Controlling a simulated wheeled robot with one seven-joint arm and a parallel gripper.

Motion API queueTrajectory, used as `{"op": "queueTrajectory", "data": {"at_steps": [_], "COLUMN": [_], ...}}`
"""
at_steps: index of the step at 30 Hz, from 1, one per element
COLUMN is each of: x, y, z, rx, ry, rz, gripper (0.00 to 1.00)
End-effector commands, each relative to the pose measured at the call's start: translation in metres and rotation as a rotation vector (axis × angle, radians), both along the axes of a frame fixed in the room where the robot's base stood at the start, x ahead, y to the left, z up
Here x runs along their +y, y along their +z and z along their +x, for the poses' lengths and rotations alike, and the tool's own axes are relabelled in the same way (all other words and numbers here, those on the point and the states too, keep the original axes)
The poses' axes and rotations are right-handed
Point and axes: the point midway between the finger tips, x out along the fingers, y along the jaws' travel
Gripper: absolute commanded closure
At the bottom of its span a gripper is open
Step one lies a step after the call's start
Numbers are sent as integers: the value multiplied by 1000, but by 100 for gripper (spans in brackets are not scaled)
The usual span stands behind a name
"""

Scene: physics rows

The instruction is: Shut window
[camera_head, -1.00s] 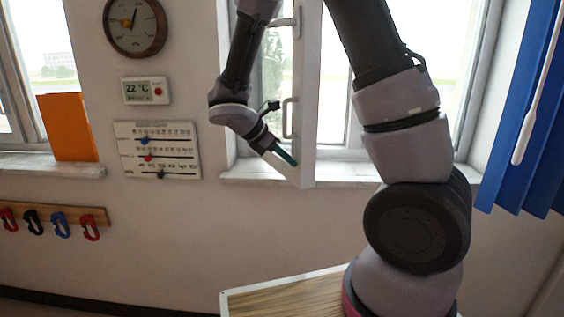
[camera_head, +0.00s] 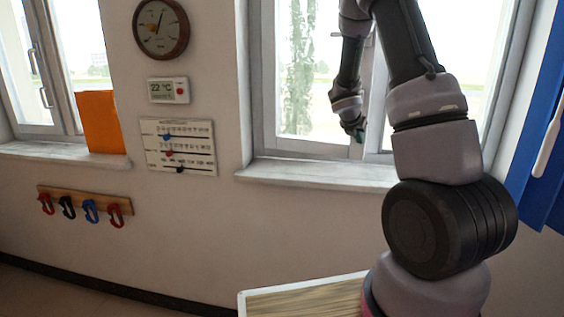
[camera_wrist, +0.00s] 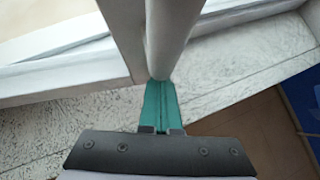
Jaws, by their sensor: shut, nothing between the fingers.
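The window (camera_head: 312,100) has a white frame and stands in the wall at the centre right in the head view. Its sash lies in or close to the plane of the frame; I cannot tell whether it is fully closed. My gripper (camera_head: 357,130) is at the lower part of the sash edge near the middle of the window. In the wrist view its teal fingers (camera_wrist: 161,106) are together and empty, with their tips at a white upright bar (camera_wrist: 167,40). Whether they touch it is unclear. My arm hides part of the window's middle.
A stone sill (camera_head: 320,174) runs below the window. A wooden-topped table (camera_head: 300,300) stands in front. An orange folder (camera_head: 101,122) stands on the left sill.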

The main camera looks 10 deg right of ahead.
Motion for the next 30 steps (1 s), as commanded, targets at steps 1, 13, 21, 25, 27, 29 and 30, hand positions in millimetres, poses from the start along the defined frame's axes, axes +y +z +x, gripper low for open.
{"op": "queueTrajectory", "data": {"at_steps": [1, 13, 21, 25, 27, 29, 30], "x": [-11, -40, -44, -44, -44, -44, -44], "y": [0, 0, 2, 2, 2, 2, 2], "z": [10, 66, 74, 74, 74, 74, 74], "rx": [1, -1, -3, -3, -4, -4, -4], "ry": [28, 198, 219, 217, 217, 217, 216], "rz": [0, -1, -2, -2, -3, -3, -3], "gripper": [100, 100, 100, 100, 100, 100, 100]}}
